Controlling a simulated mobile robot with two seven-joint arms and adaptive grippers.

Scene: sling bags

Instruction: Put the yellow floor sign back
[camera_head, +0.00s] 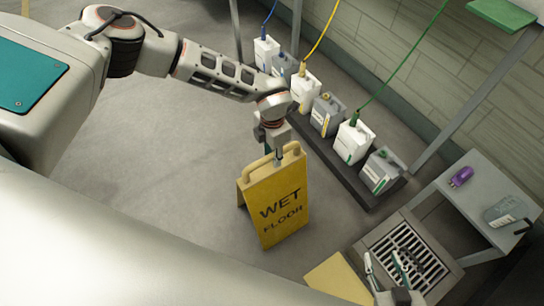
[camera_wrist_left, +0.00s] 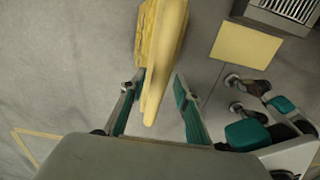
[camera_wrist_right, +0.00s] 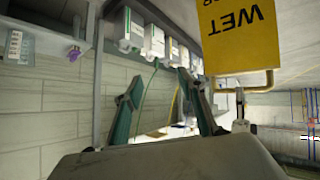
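The yellow floor sign (camera_head: 275,205), lettered WET FLOOR, stands upright on the grey floor in the head view. My left gripper (camera_head: 277,157) is at its top handle. In the left wrist view the left gripper (camera_wrist_left: 158,82) is open, its fingers on either side of the sign's yellow top edge (camera_wrist_left: 160,55), with a gap visible on the right. The sign also shows upside down in the right wrist view (camera_wrist_right: 238,40). My right gripper (camera_head: 383,257) is open and empty over the floor near the drain; its spread fingers show in the right wrist view (camera_wrist_right: 159,77).
A solid yellow floor patch (camera_head: 338,280) lies right of the sign, beside a drain grate (camera_head: 405,250). Several jugs stand on a dark rack (camera_head: 375,200) along the wall. A grey table (camera_head: 480,195) holds a purple bottle (camera_head: 461,177). Floor left of the sign is clear.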

